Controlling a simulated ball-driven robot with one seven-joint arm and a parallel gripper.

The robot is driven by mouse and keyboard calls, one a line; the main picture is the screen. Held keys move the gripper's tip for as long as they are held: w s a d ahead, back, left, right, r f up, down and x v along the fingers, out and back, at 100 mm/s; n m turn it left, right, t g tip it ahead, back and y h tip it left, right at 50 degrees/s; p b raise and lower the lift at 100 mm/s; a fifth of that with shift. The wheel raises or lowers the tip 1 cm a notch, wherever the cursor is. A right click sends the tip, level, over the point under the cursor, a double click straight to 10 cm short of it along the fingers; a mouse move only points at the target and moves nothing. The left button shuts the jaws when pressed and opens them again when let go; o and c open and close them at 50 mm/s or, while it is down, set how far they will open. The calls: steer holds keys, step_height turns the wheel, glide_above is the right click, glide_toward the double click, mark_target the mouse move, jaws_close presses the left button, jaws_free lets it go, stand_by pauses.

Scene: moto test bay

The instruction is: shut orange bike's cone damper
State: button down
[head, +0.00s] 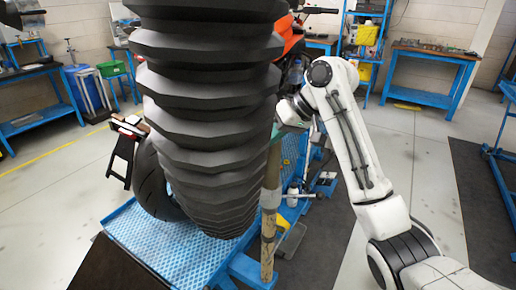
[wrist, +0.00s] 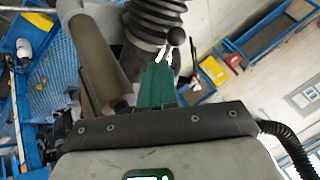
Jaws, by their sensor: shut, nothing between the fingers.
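A large black ribbed hose (head: 205,110) hangs in front of the orange bike (head: 292,38) in the head view and hides most of it. The hose's narrow dark end (wrist: 155,22) shows at the top of the wrist view. A dark round knob (wrist: 176,36) sits beside that end, just past my gripper (wrist: 158,68). My gripper is shut and holds nothing; its green fingers point at the hose end. Small white parts show by the fingertips, and I cannot tell whether the fingers touch the knob. The damper's flap is not visible.
A worn upright post (head: 269,215) stands close beside my arm; a thick tube (wrist: 92,50) lies left of my fingers in the wrist view. The bike's rear tyre (head: 152,185) rests on a blue lift platform (head: 170,250).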

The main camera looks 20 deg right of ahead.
mark_target(232, 158)
steer(key=x, duration=0.9)
steer(key=shift+p, duration=0.4)
steer(key=shift+a, duration=0.15)
